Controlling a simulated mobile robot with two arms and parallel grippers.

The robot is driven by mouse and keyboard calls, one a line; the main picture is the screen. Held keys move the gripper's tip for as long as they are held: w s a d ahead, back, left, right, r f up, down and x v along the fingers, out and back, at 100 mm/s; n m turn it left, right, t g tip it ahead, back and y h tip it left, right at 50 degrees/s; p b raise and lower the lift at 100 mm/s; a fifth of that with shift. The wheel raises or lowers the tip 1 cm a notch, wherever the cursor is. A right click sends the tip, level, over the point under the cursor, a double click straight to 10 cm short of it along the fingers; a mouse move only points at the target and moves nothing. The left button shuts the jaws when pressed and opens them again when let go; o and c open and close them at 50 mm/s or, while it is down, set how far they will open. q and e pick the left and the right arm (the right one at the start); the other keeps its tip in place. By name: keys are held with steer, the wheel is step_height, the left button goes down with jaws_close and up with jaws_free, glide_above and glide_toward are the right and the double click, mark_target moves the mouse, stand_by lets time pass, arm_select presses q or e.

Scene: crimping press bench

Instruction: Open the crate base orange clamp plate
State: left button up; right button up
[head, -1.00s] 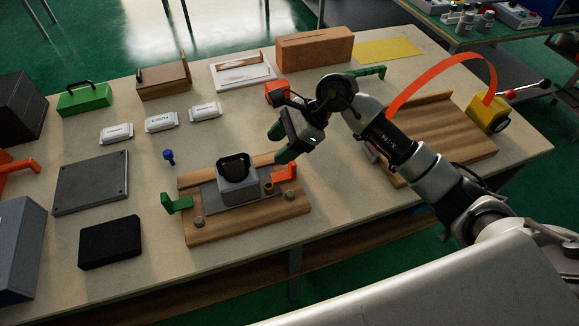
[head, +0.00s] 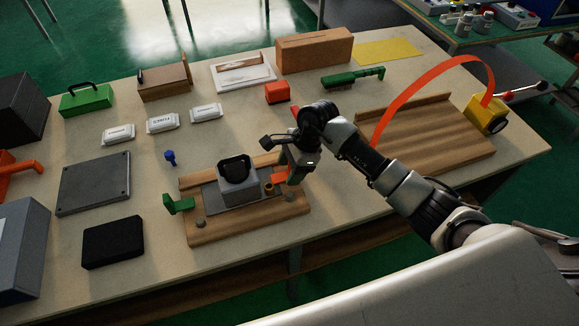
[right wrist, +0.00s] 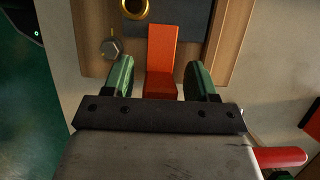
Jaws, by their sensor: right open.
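The wooden crate base (head: 240,228) lies on the bench with a grey block (head: 238,185) on its dark plate. The orange clamp plate (head: 279,177) is at the base's right end, partly hidden by my gripper in the head view. In the right wrist view the orange clamp plate (right wrist: 162,60) stands between the two green fingers of my right gripper (right wrist: 160,80). The fingers are open, with a gap visible on each side of the plate. My right gripper (head: 288,178) is low over the base's right end in the head view. My left gripper is not in view.
A green clamp (head: 178,204) stands at the base's left end. A brass ring (right wrist: 135,8) and a bolt (right wrist: 111,48) are near the orange plate. A red block (head: 278,92) and a green brush-like tool (head: 353,77) lie behind. A wooden board (head: 425,135) is to the right.

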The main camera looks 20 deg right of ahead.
steer(key=shift+a+f, duration=0.1)
steer(key=shift+f, duration=0.1)
jaws_close()
steer(key=shift+w+d+f+b, duration=0.1)
steer(key=shift+d+b, duration=0.6)
steer(key=shift+d, duration=1)
jaws_free()
steer(key=shift+a, duration=0.15)
